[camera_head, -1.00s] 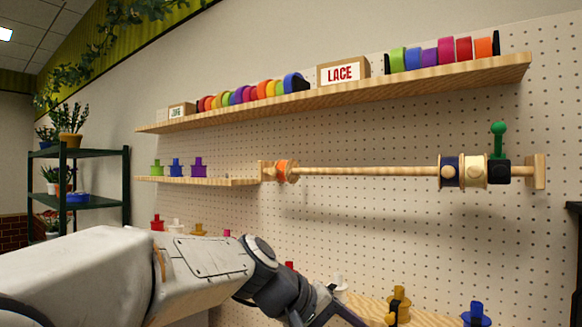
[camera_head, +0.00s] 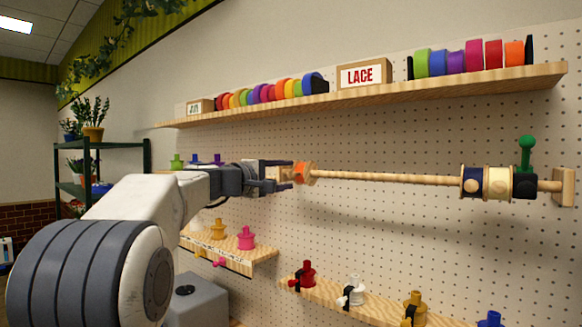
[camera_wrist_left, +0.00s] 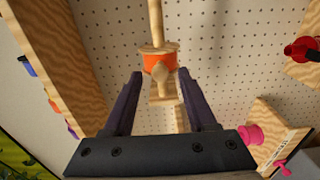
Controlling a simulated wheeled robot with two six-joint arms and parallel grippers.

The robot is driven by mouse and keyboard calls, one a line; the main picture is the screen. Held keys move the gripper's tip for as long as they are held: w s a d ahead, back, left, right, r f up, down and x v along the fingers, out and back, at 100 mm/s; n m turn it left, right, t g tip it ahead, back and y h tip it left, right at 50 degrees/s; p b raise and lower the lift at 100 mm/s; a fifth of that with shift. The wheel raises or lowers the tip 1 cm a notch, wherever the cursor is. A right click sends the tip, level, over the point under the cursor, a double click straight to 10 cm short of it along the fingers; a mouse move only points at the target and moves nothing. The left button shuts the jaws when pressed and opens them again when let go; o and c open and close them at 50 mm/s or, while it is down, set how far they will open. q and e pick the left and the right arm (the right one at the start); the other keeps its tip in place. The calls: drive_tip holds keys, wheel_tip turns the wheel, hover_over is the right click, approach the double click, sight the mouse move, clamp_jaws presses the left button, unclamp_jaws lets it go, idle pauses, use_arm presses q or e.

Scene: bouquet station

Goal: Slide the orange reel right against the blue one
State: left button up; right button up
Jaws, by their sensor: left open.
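The orange reel (camera_head: 302,174) sits at the left end of a horizontal wooden rod (camera_head: 390,179). It also shows in the left wrist view (camera_wrist_left: 155,63), with a wooden knob on its near side. The blue reel (camera_head: 471,182) is far along the rod to the right, touching a cream reel (camera_head: 497,183). A clear stretch of rod lies between orange and blue. My left gripper (camera_head: 287,174) is open just left of the orange reel. In the left wrist view its fingers (camera_wrist_left: 162,76) are spread, one on each side of the reel's near end, holding nothing. My right gripper is not in view.
A black stop with a green knob (camera_head: 526,155) is at the rod's right end. A long shelf of ribbon rolls (camera_head: 460,83) runs above the rod. Lower shelves (camera_head: 330,297) hold several coloured spools. The pegboard (camera_head: 400,240) stands close behind the rod.

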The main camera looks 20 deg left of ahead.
sight(302, 174)
use_arm(q)
drive_tip(key=shift+p+x, duration=0.4)
drive_tip(key=shift+x, duration=1)
clamp_jaws()
drive_tip(key=shift+f, duration=0.1)
